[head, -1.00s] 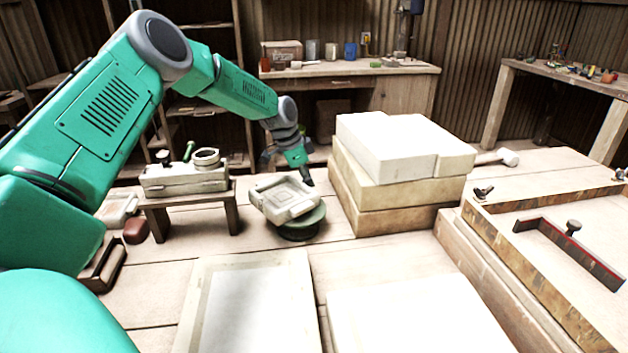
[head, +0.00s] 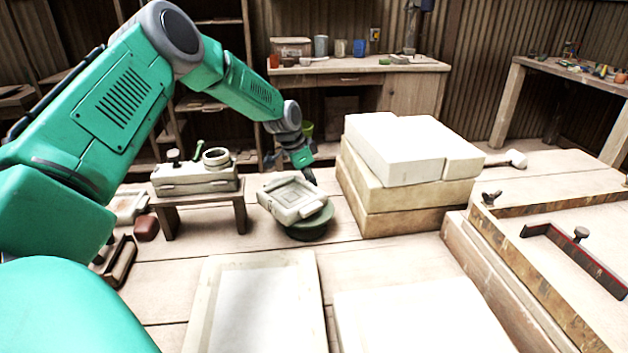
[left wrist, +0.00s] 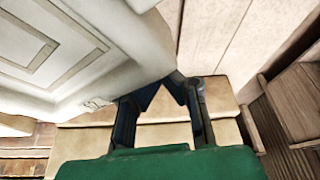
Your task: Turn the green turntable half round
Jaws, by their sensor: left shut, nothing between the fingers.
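The green turntable (head: 308,229) stands on the wooden bench, left of the stacked pale blocks. A cream mould (head: 293,198) with a recessed square panel lies on it and hides most of its top. My left gripper (head: 312,181) is shut and empty, low at the mould's far right side. In the left wrist view the closed dark fingers (left wrist: 168,88) are beside the mould's edge (left wrist: 115,65); I cannot tell whether they touch it. The turntable is not visible in that view. My right gripper is not in view.
Stacked pale blocks (head: 408,180) rise close to the right of the turntable. A small wooden stand (head: 200,197) with a cream box (head: 195,177) is to the left. Flat pale slabs (head: 255,300) lie in front. A narrow strip of bare bench surrounds the turntable.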

